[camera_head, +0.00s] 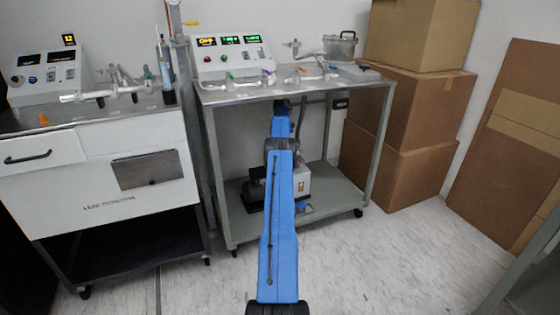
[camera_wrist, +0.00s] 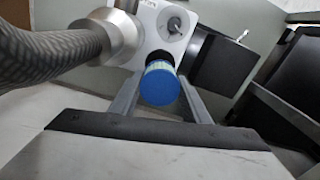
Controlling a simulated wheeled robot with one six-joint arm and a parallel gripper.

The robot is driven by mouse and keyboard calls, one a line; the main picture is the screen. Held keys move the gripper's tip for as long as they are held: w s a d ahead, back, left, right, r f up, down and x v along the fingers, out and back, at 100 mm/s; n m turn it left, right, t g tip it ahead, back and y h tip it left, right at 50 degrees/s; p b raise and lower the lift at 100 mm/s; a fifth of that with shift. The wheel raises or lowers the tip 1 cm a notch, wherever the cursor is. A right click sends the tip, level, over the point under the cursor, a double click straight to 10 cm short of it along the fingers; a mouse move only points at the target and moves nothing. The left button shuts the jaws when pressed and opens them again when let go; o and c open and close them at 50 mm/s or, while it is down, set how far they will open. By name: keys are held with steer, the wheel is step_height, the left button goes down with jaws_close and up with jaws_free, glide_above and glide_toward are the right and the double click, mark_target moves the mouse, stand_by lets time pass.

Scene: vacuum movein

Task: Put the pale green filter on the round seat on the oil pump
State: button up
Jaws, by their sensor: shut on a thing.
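My gripper (camera_wrist: 160,92) shows in the wrist view, its two fingers on either side of a short round piece with a blue end (camera_wrist: 158,86) and a thin pale rim. I take this as the filter, shut in the fingers; no pale green side shows clearly. The oil pump (camera_wrist: 148,17) is just beyond it, a pale face with a round dark-centred fitting. The filter overlaps the pump's lower edge in the picture; I cannot tell whether they touch. The round seat is not clearly visible. In the head view the pump (camera_head: 297,186) stands on the cart's lower shelf, partly behind my blue arm.
A thick ribbed hose (camera_wrist: 50,58) joins the pump at left in the wrist view. A black box (camera_wrist: 220,65) is at right. The cart's top (camera_head: 290,90) lies above the lower shelf (camera_head: 335,195). Cardboard boxes (camera_head: 400,110) stand right of the cart.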

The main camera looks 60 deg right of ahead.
steer(key=shift+f, duration=3.05)
steer(key=o, duration=1.2)
steer(key=shift+f, duration=0.1)
steer(key=shift+c, duration=0.2)
steer(key=shift+r, duration=3.9)
